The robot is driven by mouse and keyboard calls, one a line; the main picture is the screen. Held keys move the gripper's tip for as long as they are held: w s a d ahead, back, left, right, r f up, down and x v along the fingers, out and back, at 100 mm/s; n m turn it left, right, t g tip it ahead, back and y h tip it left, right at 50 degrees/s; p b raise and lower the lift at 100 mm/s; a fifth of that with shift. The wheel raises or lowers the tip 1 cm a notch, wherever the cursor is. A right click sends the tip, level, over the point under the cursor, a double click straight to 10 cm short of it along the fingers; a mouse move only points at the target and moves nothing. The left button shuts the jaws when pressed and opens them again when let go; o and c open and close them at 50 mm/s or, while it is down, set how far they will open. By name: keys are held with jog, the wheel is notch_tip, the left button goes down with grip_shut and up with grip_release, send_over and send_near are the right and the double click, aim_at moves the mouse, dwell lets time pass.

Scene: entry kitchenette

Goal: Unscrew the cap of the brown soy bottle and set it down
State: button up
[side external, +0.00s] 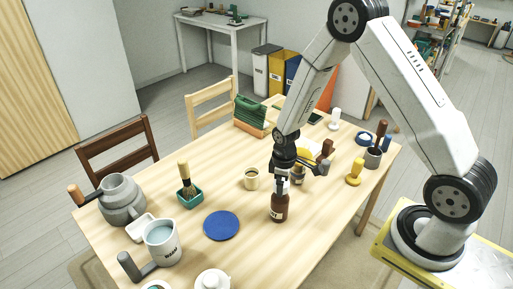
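The brown soy bottle (279,206) stands upright on the wooden table, near the middle of the side external view. It has a pale label and a narrow top. My gripper (283,180) points down right over the bottle, with its tips at the height of the bottle's neck. The cap is small and largely hidden by the gripper here. I cannot tell whether the fingers touch the cap or how far apart they are.
A blue disc (221,226) lies left of the bottle, with a small cream cup (251,179) behind it. Bare table (310,235) shows right of the bottle.

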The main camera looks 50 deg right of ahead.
jog(key=shift+w+r, duration=0.15)
jog(key=shift+r, duration=0.1)
dwell(0.5)
jog(key=shift+m, duration=0.3)
jog(key=shift+m, duration=0.6)
jog(key=shift+m, duration=0.8)
jog(key=shift+m, duration=0.9)
